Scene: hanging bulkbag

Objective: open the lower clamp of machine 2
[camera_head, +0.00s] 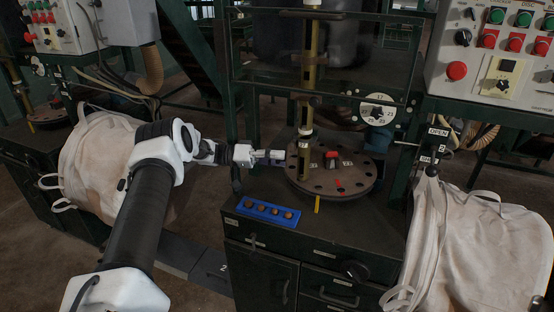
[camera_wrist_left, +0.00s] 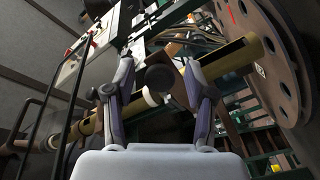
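Machine 2 stands in the centre of the head view, with a "2" on the step (camera_head: 224,268) at its foot. A brass column (camera_head: 309,60) rises above its round holed disc (camera_head: 355,184). A black round knob (camera_wrist_left: 158,77) and a pale collar (camera_wrist_left: 150,98) show by the column in the wrist view; I cannot tell for sure which part is the lower clamp. My left gripper (camera_head: 277,155) is at the disc's left edge, pointing at the column. In the wrist view its fingers (camera_wrist_left: 158,68) are apart, with the knob seen between them. My right gripper is out of view.
A blue tray (camera_head: 268,211) with several round brown pieces lies on the machine top. A numbered dial (camera_head: 377,111) and an OPEN-marked lever (camera_head: 433,160) are to the right. White bags hang left (camera_head: 95,165) and right (camera_head: 475,250). A control panel (camera_head: 500,50) is upper right.

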